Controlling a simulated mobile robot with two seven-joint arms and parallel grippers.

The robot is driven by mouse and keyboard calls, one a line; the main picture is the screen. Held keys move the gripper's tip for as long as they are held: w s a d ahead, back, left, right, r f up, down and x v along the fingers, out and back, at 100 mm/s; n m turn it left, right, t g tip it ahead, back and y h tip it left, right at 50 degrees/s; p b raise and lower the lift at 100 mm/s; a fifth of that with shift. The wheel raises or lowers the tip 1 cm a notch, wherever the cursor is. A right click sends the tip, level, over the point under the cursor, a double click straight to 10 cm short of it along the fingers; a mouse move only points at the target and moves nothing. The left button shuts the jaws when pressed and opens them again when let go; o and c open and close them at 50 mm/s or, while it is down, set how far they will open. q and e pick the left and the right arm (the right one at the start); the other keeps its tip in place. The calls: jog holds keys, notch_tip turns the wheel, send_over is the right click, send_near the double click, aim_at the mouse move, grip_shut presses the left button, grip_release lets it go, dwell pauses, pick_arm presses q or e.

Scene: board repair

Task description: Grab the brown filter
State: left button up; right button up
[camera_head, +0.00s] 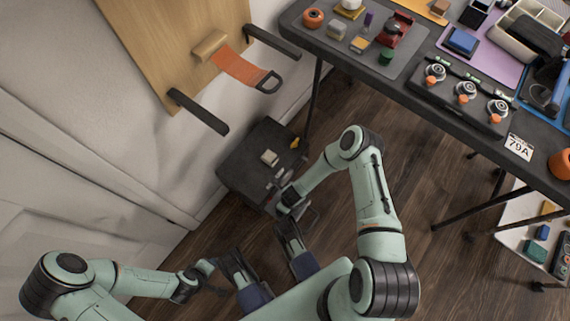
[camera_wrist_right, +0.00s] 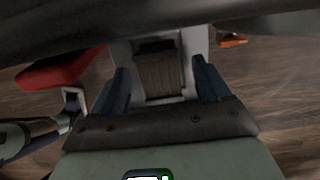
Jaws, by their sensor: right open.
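In the right wrist view, a dark brown, ribbed block (camera_wrist_right: 160,76), which looks like the brown filter, lies in a pale grey holder (camera_wrist_right: 120,48). It shows between the two dark blue fingers of my right gripper (camera_wrist_right: 162,85). The fingers are apart, one on each side of it; I cannot tell whether they touch it. In the head view my right gripper (camera_head: 280,188) is low, by the near right edge of a dark box (camera_head: 235,165), and the filter cannot be made out there. My left gripper (camera_head: 208,268) is low at the lower left, away from the box; its jaws are unclear.
The dark box stands against the wall, with a beige block (camera_head: 269,158) and a small orange item (camera_head: 295,143) on top. A dark workbench (camera_head: 410,105) with parts stands at the upper right. A wooden wall board (camera_head: 160,40) has an orange strap (camera_head: 240,68) and dark brackets.

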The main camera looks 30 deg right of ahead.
jog(key=shift+f, duration=0.45)
pick_arm(q)
jog(key=shift+s+f, duration=0.35)
jog(key=shift+s, duration=0.1)
pick_arm(e)
jog(key=c, duration=1)
pick_arm(q)
jog(key=shift+w+r, duration=0.1)
pick_arm(e)
jog(key=shift+r, duration=0.2)
jog(key=shift+c, duration=0.2)
